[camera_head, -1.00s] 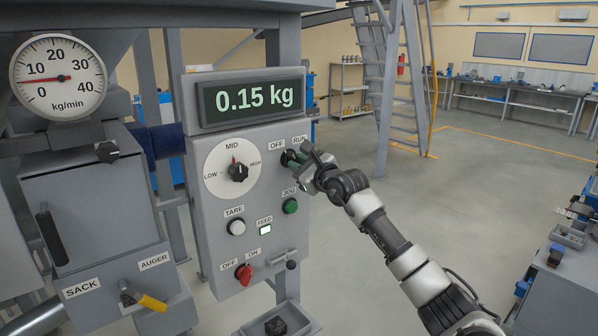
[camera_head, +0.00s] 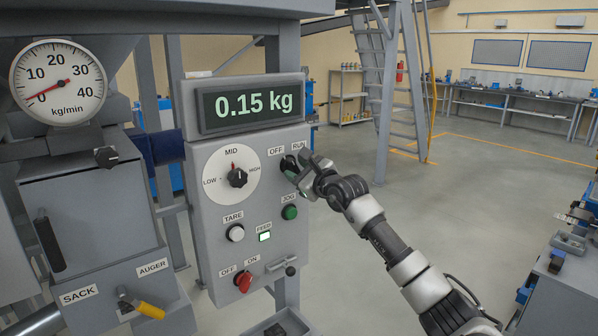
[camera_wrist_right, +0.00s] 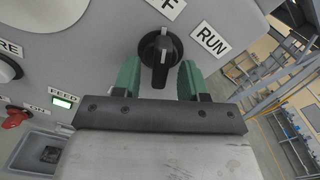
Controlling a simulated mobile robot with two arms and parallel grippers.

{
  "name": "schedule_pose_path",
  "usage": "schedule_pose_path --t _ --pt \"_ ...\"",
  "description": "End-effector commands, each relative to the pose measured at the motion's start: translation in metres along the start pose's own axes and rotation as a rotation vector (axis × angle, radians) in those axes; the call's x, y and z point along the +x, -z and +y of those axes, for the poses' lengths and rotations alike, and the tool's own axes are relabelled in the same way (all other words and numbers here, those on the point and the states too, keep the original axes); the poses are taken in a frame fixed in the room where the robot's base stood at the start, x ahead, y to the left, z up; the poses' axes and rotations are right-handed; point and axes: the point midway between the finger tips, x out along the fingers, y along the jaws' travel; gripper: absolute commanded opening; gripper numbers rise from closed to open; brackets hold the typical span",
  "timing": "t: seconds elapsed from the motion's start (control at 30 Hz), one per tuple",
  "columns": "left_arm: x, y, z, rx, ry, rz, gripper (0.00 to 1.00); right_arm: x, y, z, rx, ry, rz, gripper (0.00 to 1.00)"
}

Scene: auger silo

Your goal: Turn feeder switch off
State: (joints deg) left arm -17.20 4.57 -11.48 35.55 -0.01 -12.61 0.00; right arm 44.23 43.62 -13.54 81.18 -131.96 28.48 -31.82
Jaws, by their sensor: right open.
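A black rotary switch (camera_head: 289,163) labelled OFF and RUN is at the upper right of the grey control panel, partly hidden by my right gripper (camera_head: 298,169) in the head view. In the right wrist view the knob (camera_wrist_right: 160,50) stands between the two green fingers of my right gripper (camera_wrist_right: 160,76). The fingers are open, with a visible gap on each side of the knob. The knob's white mark points up toward the partly cut-off OFF label, away from the RUN label (camera_wrist_right: 210,39). My left gripper is not in view.
The panel also holds a LOW-MID-HIGH dial (camera_head: 237,178), a white TARE button (camera_head: 235,233), a green JOG button (camera_head: 289,212), a lit FEED lamp (camera_head: 264,237) and a red OFF/ON knob (camera_head: 243,282). A kg/min gauge (camera_head: 58,83) reads near 0. Open floor lies right.

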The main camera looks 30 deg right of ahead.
Motion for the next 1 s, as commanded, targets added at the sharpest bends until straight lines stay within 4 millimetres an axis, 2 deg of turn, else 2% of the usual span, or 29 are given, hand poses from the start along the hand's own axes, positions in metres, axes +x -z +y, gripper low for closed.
schedule_pose_path --t 0.17,0.27,0.53,0.7,0.83,1.0 --pt "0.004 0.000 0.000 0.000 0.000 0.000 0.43 -0.007 0.001 0.000 0.000 0.000 -0.001 0.43" --pt "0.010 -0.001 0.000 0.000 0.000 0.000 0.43 -0.019 0.003 0.001 -0.002 0.001 -0.001 0.43" --pt "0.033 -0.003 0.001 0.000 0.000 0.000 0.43 -0.072 0.005 0.003 -0.004 0.000 0.001 0.43" --pt "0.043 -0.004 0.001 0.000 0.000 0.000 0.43 -0.097 0.004 0.002 -0.002 0.000 0.001 0.43" --pt "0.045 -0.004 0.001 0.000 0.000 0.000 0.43 -0.106 0.002 0.001 -0.001 -0.001 0.001 0.43" --pt "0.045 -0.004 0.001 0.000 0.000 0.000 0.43 -0.108 0.000 0.000 0.000 0.000 0.000 0.43"
